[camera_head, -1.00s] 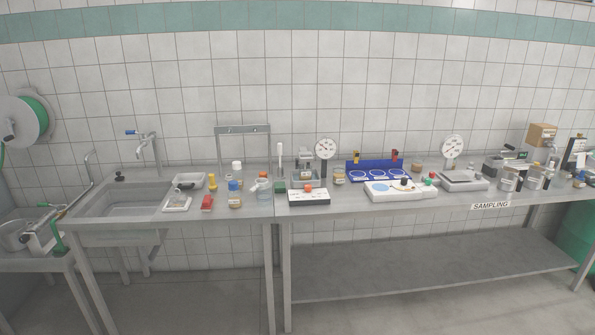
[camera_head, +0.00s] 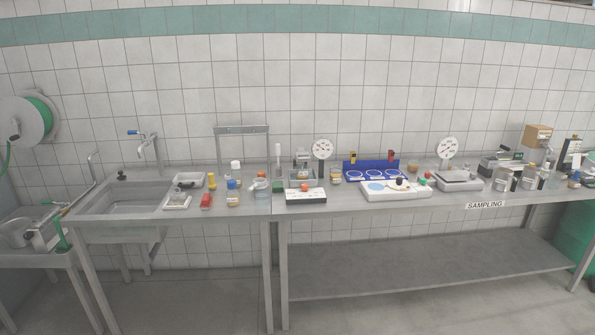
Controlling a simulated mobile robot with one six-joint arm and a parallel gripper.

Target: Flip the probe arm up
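My gripper is not in view. No part can be told for certain as the probe arm at this size. A slim upright white piece (camera_head: 278,155) stands near the wall at the left end of the sampling bench, above a small green block (camera_head: 278,186). To its right is a small grey apparatus (camera_head: 302,160), partly hidden by a white box (camera_head: 306,197) with an orange knob. A white instrument (camera_head: 380,190) with a blue disc and a black knob lies farther right, in front of a blue rack (camera_head: 371,171). Whether any of these carries the probe arm, I cannot tell.
A steel sink bench (camera_head: 180,216) stands at left, with a red item (camera_head: 206,200) and several bottles. Two round dials (camera_head: 321,149) (camera_head: 446,148) stand at the back. A grey scale (camera_head: 458,181) and metal cups are at right. The floor in front is clear.

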